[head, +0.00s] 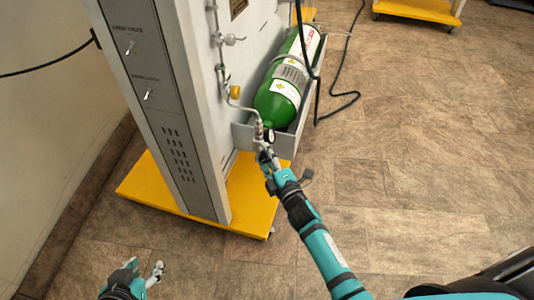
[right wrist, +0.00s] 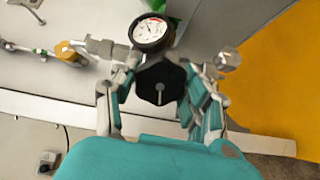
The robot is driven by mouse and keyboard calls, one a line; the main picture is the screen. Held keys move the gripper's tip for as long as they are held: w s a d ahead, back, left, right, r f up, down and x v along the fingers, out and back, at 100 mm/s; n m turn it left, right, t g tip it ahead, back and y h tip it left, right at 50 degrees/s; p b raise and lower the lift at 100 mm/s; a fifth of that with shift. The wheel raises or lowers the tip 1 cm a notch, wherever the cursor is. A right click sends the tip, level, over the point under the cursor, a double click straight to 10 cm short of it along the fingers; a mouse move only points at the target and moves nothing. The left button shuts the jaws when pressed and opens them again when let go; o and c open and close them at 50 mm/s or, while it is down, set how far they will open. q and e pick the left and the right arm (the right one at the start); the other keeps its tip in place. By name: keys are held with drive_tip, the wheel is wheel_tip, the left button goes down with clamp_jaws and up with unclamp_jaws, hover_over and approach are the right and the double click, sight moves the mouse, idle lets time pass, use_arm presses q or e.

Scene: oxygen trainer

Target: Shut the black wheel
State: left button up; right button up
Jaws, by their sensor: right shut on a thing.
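The black wheel (right wrist: 160,84) sits below a round white-faced gauge in the right wrist view. My right gripper (right wrist: 160,95) is shut on the wheel, one finger on each side of it. In the head view my right gripper (head: 266,160) is at the valve end of the green cylinder (head: 284,88), and it mostly hides the wheel there. The gauge (right wrist: 151,30) also shows in the head view (head: 269,136). My left gripper (head: 146,270) is low at the left, empty, with its fingers apart, over the floor.
The grey cabinet (head: 165,110) with switches stands on a yellow base (head: 250,205) left of the cylinder. The cylinder lies in a grey tray (head: 244,137). Thin pipes with a brass fitting (right wrist: 66,51) run beside the wheel. A black hose (head: 345,97) lies on the floor.

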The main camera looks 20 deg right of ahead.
drive_tip(key=m+p, duration=0.2)
drive_tip(key=m, duration=0.2)
drive_tip(key=shift+r+m, duration=0.1)
drive_tip(key=shift+m, duration=0.2)
use_arm(q)
drive_tip(key=s+a+g+y+p, duration=0.1)
drive_tip(key=s+a+g+p, duration=0.15)
drive_tip(key=s+g, duration=0.45)
use_arm(e)
drive_tip(key=m, duration=0.3)
drive_tip(key=shift+m+b, duration=0.3)
drive_tip(key=shift+m, duration=0.1)
drive_tip(key=m+p, duration=0.2)
drive_tip(key=m, duration=0.6)
drive_tip(key=shift+d+p, duration=0.1)
drive_tip(key=shift+p, duration=0.3)
use_arm(q)
wheel_tip(320, 180, down, 14)
drive_tip(key=t, duration=0.1)
drive_tip(key=shift+s+p, duration=0.25)
drive_tip(key=shift+p, duration=0.05)
use_arm(e)
drive_tip(key=shift+m, duration=1.9)
use_arm(q)
drive_tip(key=shift+d+f, duration=0.1)
drive_tip(key=shift+f, duration=0.1)
use_arm(e)
drive_tip(key=o, duration=1.2)
drive_tip(key=shift+c, duration=0.2)
drive_tip(key=shift+s, duration=0.15)
